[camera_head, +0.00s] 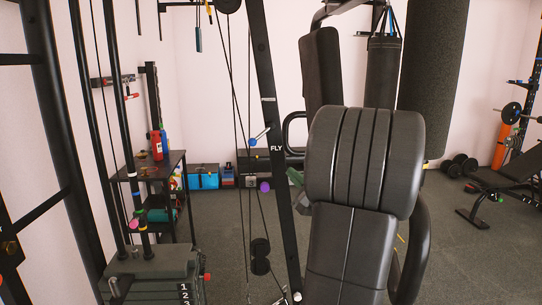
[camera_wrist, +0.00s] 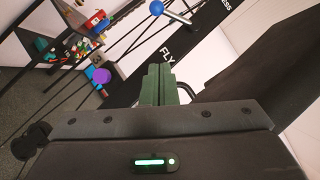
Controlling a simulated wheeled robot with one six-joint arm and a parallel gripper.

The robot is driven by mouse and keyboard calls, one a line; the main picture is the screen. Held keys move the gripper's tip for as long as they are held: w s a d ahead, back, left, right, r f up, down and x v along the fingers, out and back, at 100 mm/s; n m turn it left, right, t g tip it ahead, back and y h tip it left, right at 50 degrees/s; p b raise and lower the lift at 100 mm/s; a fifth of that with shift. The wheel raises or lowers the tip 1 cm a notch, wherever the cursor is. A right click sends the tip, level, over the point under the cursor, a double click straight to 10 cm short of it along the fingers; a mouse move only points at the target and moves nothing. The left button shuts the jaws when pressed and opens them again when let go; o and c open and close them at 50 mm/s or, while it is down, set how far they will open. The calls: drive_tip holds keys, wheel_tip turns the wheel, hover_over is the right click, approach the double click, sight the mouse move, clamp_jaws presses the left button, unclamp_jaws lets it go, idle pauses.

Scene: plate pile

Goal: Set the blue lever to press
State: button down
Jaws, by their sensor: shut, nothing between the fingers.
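The blue lever (camera_head: 253,142) is a thin metal rod with a blue ball at its end, on a slanted black post (camera_head: 272,110). In the head view it slopes down to the left, just above the white word FLY. In the wrist view the blue ball (camera_wrist: 156,8) is at the top edge, with FLY below it and a cut-off word ending in ESS at upper right. My gripper (camera_wrist: 157,70) has green fingers, shut and empty, apart from the lever and lower in the picture. In the head view the gripper (camera_head: 295,177) is partly hidden behind black pads.
Black padded cushions (camera_head: 350,160) fill the right of the post. A purple knob (camera_head: 265,187) sits low beside it. Cables run left of the post. A shelf (camera_head: 150,165) with bottles stands farther left, and a weight stack (camera_head: 155,275) is at lower left.

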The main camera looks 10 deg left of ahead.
sight(253, 143)
drive_tip(key=s+p+x, duration=0.1)
drive_tip(key=x, duration=0.5)
drive_tip(key=s+a+r+p+x, duration=0.1)
drive_tip(key=p+x, duration=0.1)
drive_tip(key=x, duration=0.4)
drive_tip(key=shift+w+a+r, duration=0.2)
drive_tip(key=shift+w+a, duration=0.1)
drive_tip(key=shift+a, duration=0.3)
drive_tip(key=shift+s+a+m+t+b, duration=0.1)
drive_tip(key=shift+a+m+t+b, duration=0.3)
drive_tip(key=shift+m+b, duration=0.6)
drive_tip(key=b, duration=0.3)
drive_tip(key=a+r+m+t+b, duration=0.1)
drive_tip(key=b, duration=0.2)
drive_tip(key=shift+s+a+r+b, duration=0.2)
drive_tip(key=shift+s+a+b, duration=0.1)
drive_tip(key=shift+a+b, duration=0.05)
drive_tip(key=shift+s+a+r+m+t+h+b, duration=0.2)
drive_tip(key=shift+r+m+b, duration=0.25)
drive_tip(key=shift+r+b, duration=0.5)
drive_tip(key=shift+w+a+r+m+t+h+b, duration=0.2)
drive_tip(key=shift+r+m+b, duration=0.3)
drive_tip(key=shift+r+b, duration=0.4)
drive_tip(key=shift+s+a+r+m+t+h+b, duration=0.1)
drive_tip(key=shift+s+a+r+m+t+b, duration=0.25)
drive_tip(key=shift+r+b, duration=0.6)
